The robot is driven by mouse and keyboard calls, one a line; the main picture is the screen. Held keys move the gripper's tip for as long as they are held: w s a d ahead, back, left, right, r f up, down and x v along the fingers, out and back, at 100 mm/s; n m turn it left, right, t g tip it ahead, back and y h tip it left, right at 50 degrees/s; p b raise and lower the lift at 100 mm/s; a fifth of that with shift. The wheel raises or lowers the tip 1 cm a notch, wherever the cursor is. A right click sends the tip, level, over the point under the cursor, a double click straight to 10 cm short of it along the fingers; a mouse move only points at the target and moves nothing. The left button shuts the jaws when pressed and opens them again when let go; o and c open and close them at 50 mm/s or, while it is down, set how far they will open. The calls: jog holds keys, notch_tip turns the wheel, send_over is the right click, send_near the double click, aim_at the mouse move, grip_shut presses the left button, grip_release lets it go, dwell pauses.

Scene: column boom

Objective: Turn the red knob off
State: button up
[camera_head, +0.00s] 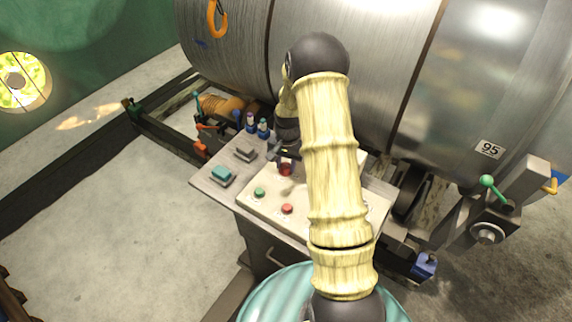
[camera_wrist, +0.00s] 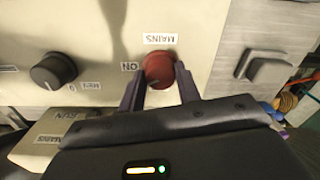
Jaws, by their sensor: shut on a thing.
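The red knob (camera_wrist: 159,69) is on the cream panel in the wrist view, between a label reading MAINS and one reading ON. In the head view the red knob (camera_head: 285,169) is partly hidden by my gripper and arm. My gripper (camera_wrist: 158,76) is shut on the red knob, with one dark finger on each side of it. In the head view my gripper (camera_head: 287,155) reaches down to the panel from above. No marking on the knob shows which way it is turned.
A black knob (camera_wrist: 53,71) sits left of the red knob in the wrist view. In the head view, a green button (camera_head: 259,193) and a red button (camera_head: 287,209) are on the console's front. A large metal drum (camera_head: 390,60) stands close behind.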

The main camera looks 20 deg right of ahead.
aim_at(287, 164)
jog(key=n, duration=1.2)
jog(key=shift+w+d+n, duration=0.1)
jog(key=shift+n, duration=0.3)
jog(key=o, duration=1)
jog(key=shift+r, duration=0.15)
jog(key=r+b, duration=0.1)
jog(key=r, duration=1)
jog(key=r+b, duration=0.1)
jog(key=r, duration=0.5)
jog(key=shift+w+d+r+b, duration=0.1)
jog(key=shift+d+b, duration=0.2)
jog(key=shift+b, duration=0.05)
